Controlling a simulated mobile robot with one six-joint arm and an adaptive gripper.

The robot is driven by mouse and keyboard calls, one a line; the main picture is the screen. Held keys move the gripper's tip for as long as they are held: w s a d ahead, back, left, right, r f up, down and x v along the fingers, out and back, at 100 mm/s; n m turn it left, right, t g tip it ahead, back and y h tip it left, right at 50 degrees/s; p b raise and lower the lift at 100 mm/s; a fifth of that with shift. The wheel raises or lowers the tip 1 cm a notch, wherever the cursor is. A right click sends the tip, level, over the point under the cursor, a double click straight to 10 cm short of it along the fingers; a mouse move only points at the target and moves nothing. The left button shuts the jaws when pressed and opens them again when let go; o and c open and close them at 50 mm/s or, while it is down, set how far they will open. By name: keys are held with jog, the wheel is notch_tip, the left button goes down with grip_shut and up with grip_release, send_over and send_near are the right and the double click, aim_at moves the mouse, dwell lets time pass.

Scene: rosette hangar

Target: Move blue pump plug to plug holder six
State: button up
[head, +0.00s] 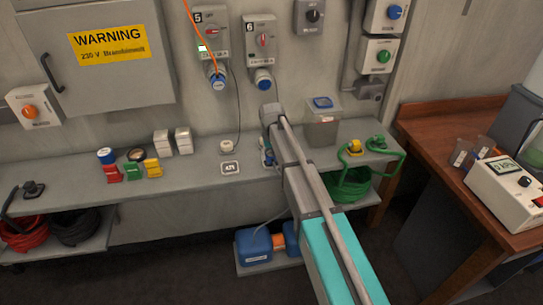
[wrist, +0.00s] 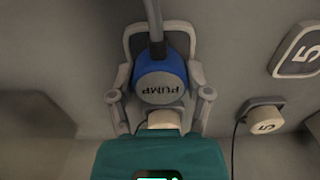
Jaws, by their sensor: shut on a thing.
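The blue pump plug (wrist: 160,78), with a pale face marked PUMP that reads upside down, is between the grey fingers of my gripper (wrist: 162,60) in the wrist view. My gripper is shut on it. A grey cable rises from the plug. In the head view my arm hides most of the gripper; a little blue (head: 267,157) shows beside it above the bench. Plug holder six is not readable in either view. Whether the plug touches anything below is hidden.
Wall sockets 5 (head: 212,38) and 6 (head: 260,38) are above the bench (head: 200,185); an orange cable hangs at socket 5. A lidded tub (head: 322,128) stands right of my arm.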

jog(key=shift+f+b, duration=0.3)
jog(key=shift+f, duration=0.05)
jog(key=o, duration=1.4)
jog(key=shift+c, duration=0.2)
jog(key=shift+r, duration=0.15)
